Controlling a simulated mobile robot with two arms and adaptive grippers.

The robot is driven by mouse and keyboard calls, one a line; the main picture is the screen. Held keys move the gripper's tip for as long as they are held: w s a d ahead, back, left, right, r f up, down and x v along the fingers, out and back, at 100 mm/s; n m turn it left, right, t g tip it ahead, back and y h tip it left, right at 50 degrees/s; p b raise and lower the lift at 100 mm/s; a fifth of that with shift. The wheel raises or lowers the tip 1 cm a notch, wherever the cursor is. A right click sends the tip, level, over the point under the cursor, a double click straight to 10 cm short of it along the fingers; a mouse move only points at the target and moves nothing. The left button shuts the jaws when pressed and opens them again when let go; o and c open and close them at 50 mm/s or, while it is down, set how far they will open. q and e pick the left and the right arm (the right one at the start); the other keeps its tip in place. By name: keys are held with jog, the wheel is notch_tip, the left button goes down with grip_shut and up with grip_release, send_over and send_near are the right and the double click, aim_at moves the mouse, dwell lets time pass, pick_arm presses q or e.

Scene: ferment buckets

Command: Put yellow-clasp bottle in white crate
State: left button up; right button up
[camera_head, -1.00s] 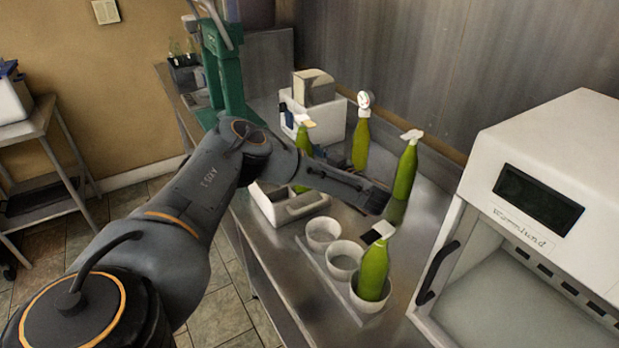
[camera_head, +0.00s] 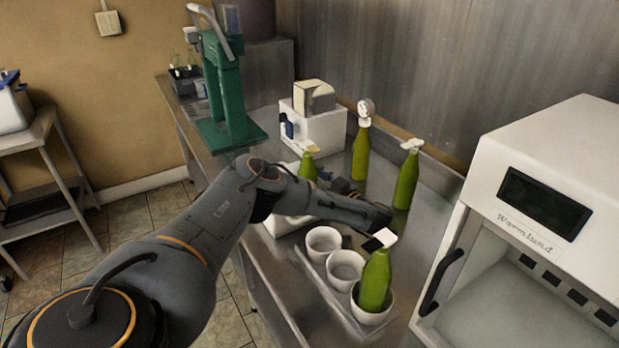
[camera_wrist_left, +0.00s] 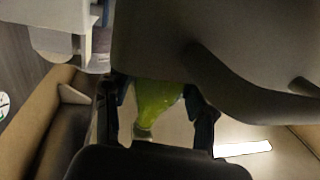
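The yellow-clasp bottle (camera_head: 308,169) is green, with a pale yellow top. It shows behind my left forearm in the head view, its lower part hidden. In the left wrist view the green glass (camera_wrist_left: 158,100) sits between the two fingers of my left gripper (camera_wrist_left: 158,92), which look closed against it. The white crate (camera_head: 283,227) is at the counter's near edge, mostly covered by my arm. The bottle is close to the crate's far side; I cannot tell whether its base is inside. My right gripper is not in view.
A gauge-topped bottle (camera_head: 361,153) and a white-topped bottle (camera_head: 406,180) stand behind. Another green bottle (camera_head: 375,282) stands in the nearest of three white bowls (camera_head: 323,240). A white caddy (camera_head: 322,130), a green press (camera_head: 228,95) and a white warming cabinet (camera_head: 545,190) flank the counter.

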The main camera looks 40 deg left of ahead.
aim_at(316, 180)
pick_arm(q)
jog(key=o, duration=0.3)
jog(key=shift+r, duration=0.1)
jog(key=d+p, duration=0.1)
jog(key=d, duration=0.2)
jog(key=d+p, duration=0.1)
jog(key=d, duration=0.3)
jog(key=shift+s+r, duration=0.1)
jog(key=shift+s, duration=0.1)
jog(key=shift+d+p, duration=0.3)
jog(key=shift+p, duration=0.05)
jog(key=shift+s, duration=0.1)
